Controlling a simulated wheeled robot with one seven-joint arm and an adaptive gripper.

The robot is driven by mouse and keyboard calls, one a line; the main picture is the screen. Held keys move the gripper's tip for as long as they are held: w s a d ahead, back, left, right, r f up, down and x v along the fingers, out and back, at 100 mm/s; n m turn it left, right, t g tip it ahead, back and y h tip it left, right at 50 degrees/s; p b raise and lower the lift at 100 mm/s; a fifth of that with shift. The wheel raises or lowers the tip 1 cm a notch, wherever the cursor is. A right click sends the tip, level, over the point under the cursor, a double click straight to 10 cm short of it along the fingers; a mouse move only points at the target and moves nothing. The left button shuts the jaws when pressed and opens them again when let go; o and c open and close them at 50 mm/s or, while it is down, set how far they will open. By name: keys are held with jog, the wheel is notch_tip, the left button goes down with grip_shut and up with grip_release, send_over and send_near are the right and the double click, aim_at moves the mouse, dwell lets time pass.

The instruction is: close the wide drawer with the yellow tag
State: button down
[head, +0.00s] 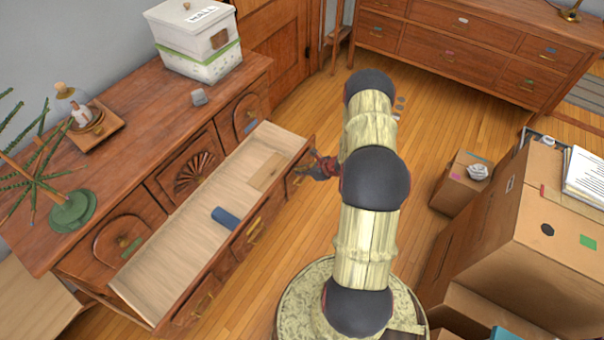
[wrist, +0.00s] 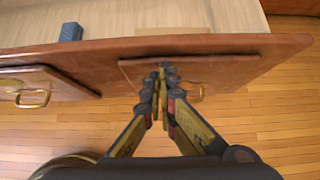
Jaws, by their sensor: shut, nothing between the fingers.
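The wide drawer (head: 180,246) of the left wooden dresser stands pulled far out, with its pale inside showing. A yellowish spot (head: 254,227) is at the middle of its front; I cannot tell whether it is the tag or part of a brass handle. The drawer front (wrist: 100,65) crosses the wrist view. My gripper (head: 313,162) is at the right end of the drawer front, on its outer side. In the wrist view my gripper (wrist: 163,70) is shut and empty, its tips at the raised right panel; I cannot tell whether they touch.
A blue block (head: 226,217) and a flat wooden piece (head: 268,172) lie in the drawer. A white box (head: 195,40), a bell jar and a plant (head: 70,208) stand on the dresser. Cardboard boxes (head: 540,210) fill the right. Floor between (head: 290,215) is clear.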

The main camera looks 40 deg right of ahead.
jog(key=w+a+b, duration=0.2)
jog(key=w+a, duration=0.1)
jog(key=w, duration=0.9)
jog(key=w+a+b, duration=0.3)
jog(key=w, duration=0.9)
jog(key=shift+a, duration=0.3)
jog(key=shift+w, duration=0.1)
